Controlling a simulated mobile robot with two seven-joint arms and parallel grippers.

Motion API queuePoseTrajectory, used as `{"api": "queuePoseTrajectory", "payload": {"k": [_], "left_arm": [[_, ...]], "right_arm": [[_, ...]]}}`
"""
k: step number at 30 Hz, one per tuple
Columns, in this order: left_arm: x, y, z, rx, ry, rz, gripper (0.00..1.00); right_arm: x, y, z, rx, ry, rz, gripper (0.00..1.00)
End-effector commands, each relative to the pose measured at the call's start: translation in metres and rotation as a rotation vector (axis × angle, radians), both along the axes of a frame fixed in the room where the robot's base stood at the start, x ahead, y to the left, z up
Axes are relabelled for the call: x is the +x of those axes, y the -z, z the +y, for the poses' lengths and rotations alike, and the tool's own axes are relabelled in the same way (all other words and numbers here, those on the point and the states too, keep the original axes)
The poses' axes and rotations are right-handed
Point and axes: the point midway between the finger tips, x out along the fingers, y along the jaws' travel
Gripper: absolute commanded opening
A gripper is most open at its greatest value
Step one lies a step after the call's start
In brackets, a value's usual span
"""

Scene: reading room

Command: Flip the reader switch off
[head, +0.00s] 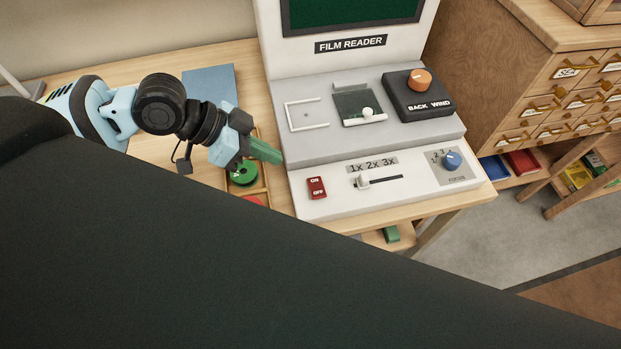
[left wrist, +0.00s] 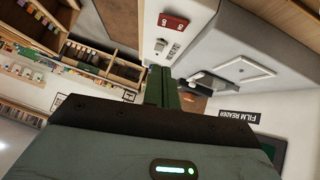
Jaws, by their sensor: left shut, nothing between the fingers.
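The film reader (head: 330,211) stands on a wooden desk, with its name plate above a sloped grey deck. Its red reader switch (head: 317,188), marked ON and OFF, is at the left of the white front panel. The red switch also shows in the left wrist view (left wrist: 173,21), near the top. My left gripper (head: 278,158) is shut and empty, above the left edge of the reader, up and to the left of the switch and apart from it. Its green fingers (left wrist: 161,88) show pressed together in the left wrist view. My right gripper is not in view.
A wooden tray (head: 264,175) holding a green reel (head: 243,172) lies left of the reader. A zoom slider (head: 363,182), a blue focus knob (head: 452,160) and an orange knob (head: 419,80) are on the reader. A card cabinet (head: 508,55) stands at the right.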

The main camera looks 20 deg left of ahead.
Motion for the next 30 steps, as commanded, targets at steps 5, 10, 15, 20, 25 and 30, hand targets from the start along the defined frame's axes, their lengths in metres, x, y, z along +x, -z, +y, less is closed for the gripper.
{"api": "queuePoseTrajectory", "payload": {"k": [5, 10, 15, 20, 25, 30], "left_arm": [[0.001, 0.002, -0.002, -0.002, 0.000, 0.001, 0.00], [0.006, 0.013, -0.013, -0.004, 0.000, 0.000, 0.00], [0.014, 0.032, -0.032, -0.004, 0.001, 0.001, 0.00], [0.023, 0.052, -0.052, -0.004, 0.002, 0.000, 0.00], [0.029, 0.076, -0.068, 0.000, -0.001, 0.002, 0.00], [0.025, 0.098, -0.069, 0.000, -0.001, 0.002, 0.00]], "right_arm": [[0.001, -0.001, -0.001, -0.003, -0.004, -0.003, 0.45], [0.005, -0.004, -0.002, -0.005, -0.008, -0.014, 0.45], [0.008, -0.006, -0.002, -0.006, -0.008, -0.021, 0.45], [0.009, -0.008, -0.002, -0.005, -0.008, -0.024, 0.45], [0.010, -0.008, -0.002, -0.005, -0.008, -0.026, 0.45], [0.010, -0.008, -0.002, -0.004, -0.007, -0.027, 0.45]]}}
